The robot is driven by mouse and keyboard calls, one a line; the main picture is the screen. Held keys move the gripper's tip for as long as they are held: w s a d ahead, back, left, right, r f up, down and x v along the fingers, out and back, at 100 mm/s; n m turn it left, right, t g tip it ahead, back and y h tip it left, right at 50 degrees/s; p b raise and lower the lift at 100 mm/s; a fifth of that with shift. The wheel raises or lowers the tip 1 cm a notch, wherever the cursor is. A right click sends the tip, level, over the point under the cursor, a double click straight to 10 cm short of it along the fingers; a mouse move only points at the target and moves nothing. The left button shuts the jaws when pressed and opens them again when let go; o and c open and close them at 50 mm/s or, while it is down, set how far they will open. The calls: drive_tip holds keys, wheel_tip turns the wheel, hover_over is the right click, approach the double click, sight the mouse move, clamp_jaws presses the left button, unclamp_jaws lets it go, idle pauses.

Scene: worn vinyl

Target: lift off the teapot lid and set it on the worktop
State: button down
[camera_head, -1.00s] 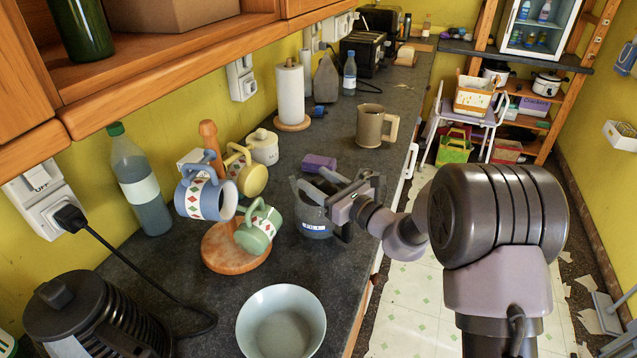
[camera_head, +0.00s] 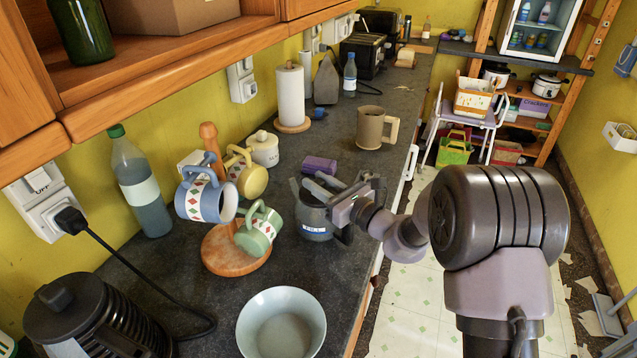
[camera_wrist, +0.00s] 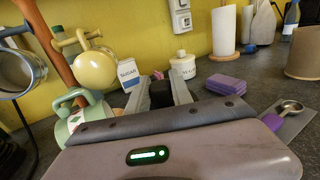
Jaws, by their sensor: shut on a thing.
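The dark grey teapot (camera_head: 314,222) with a white label stands on the dark worktop (camera_head: 262,322), right of the mug tree. My gripper (camera_head: 318,187) is above its top, reaching in from the right. Its fingers are shut on the teapot lid, which is mostly hidden by the fingers. In the wrist view my gripper (camera_wrist: 163,90) shows its two fingers close together with a dark piece between and beside them. The teapot body is hidden there behind the gripper housing. I cannot see a gap between lid and pot.
A mug tree with blue (camera_head: 205,200), yellow (camera_head: 246,174) and green (camera_head: 258,231) mugs stands close left. A pale bowl (camera_head: 281,325) is in front. A purple sponge block (camera_head: 319,164) and a brown mug (camera_head: 376,127) are behind. Some worktop is clear between sponge and brown mug.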

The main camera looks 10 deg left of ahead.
sight(319, 181)
drive_tip(key=shift+r, duration=0.4)
drive_tip(key=shift+r+p, duration=0.5)
drive_tip(key=shift+p, duration=0.05)
drive_tip(key=shift+r, duration=0.1)
wheel_tip(319, 181, up, 6)
drive_tip(key=p, duration=0.5)
drive_tip(key=shift+r, duration=0.15)
